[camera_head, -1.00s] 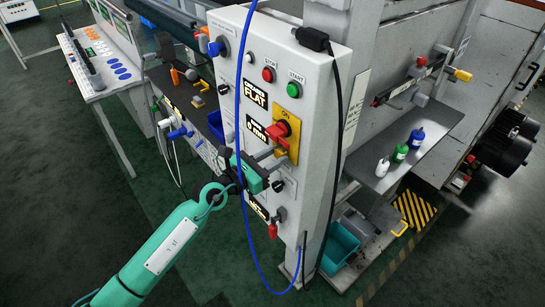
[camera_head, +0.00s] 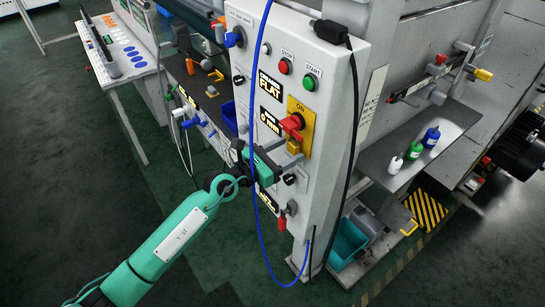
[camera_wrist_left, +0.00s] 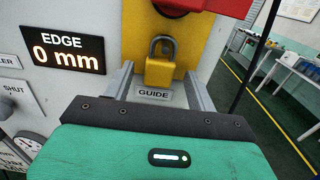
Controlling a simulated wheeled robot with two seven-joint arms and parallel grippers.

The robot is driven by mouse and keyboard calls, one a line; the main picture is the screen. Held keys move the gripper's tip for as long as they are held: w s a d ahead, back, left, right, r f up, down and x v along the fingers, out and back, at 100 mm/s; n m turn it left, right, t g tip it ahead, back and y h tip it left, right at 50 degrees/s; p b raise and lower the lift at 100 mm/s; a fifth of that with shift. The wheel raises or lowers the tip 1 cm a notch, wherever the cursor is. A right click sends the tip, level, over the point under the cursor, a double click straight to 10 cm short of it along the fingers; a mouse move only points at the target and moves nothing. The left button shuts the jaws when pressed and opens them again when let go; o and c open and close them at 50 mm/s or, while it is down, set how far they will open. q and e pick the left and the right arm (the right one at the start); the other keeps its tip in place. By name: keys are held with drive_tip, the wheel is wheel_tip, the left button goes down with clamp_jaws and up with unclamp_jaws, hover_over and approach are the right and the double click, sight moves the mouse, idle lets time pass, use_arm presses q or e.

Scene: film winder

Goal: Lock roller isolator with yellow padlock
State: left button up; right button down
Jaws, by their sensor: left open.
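The yellow padlock (camera_wrist_left: 160,64) is upright with its shackle on top, in front of a yellow plate (camera_wrist_left: 140,20) and above a GUIDE label (camera_wrist_left: 153,94). In the head view the yellow plate (camera_head: 301,118) carries an ON mark and a red rotary handle (camera_head: 291,125), and the padlock (camera_head: 293,146) shows small just below the handle. My left gripper (camera_head: 291,156) reaches the panel under that handle. In the wrist view its fingers (camera_wrist_left: 160,90) stand apart on either side of the padlock. I cannot tell whether they touch it. My right gripper is out of view.
A blue cable (camera_head: 252,100) hangs across the panel front (camera_head: 325,75), close to my left gripper. STOP (camera_head: 285,67) and START (camera_head: 310,83) buttons sit above. Several bottles (camera_head: 414,152) stand on a grey shelf (camera_head: 379,164) at right. Floor at lower left is open.

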use_arm(q)
drive_tip(key=b+v, duration=0.3)
drive_tip(key=v, duration=1)
drive_tip(key=shift+a+b, duration=0.2)
drive_tip(key=shift+b, duration=0.2)
drive_tip(key=shift+s, duration=0.1)
